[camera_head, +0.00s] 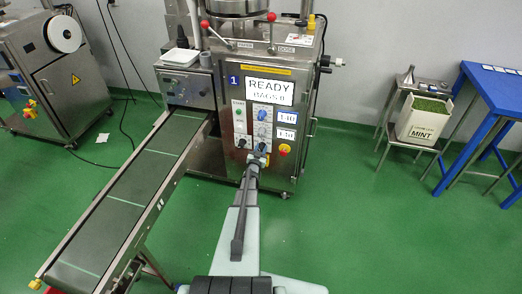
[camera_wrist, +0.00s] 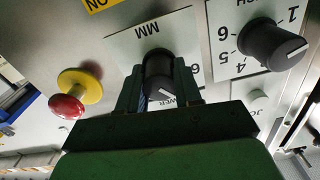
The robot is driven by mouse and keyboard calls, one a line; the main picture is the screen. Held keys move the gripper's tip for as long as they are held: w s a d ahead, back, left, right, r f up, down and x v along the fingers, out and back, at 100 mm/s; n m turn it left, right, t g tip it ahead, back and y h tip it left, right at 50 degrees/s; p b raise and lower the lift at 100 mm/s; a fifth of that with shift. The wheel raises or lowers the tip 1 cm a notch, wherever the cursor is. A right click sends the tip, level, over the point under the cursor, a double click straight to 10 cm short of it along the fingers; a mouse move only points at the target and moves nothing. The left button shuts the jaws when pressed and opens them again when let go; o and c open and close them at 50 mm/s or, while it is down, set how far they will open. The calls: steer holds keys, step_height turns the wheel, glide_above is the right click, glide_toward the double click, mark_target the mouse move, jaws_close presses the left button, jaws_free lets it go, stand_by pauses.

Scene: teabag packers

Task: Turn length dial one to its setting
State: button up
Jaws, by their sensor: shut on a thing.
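The packing machine (camera_head: 270,60) marked 1 has a front panel with several dials. In the wrist view, which is upside down, a black dial (camera_wrist: 158,66) with a white pointer line sits on a white plate (camera_wrist: 178,36) lettered MM. My gripper (camera_wrist: 157,88) is shut on this dial, one finger on each side. In the head view my gripper (camera_head: 261,160) is at the low part of the panel, and my arm partly hides the dial there. The pointer shows in the wrist view, but most of the scale is hidden by my fingers.
A second black dial (camera_wrist: 272,45), numbered, is close beside it in the wrist view. A red stop button (camera_wrist: 66,106) on a yellow base is on the other side. The display (camera_head: 270,91) reads READY, BAGS 0. A conveyor (camera_head: 130,195) runs out at left.

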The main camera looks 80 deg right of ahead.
steer(key=shift+n, duration=2.2)
steer(key=o, duration=1)
steer(key=shift+o, duration=0.2)
steer(key=shift+a, duration=0.1)
steer(key=a, duration=1.3)
steer(key=shift+a, duration=0.35)
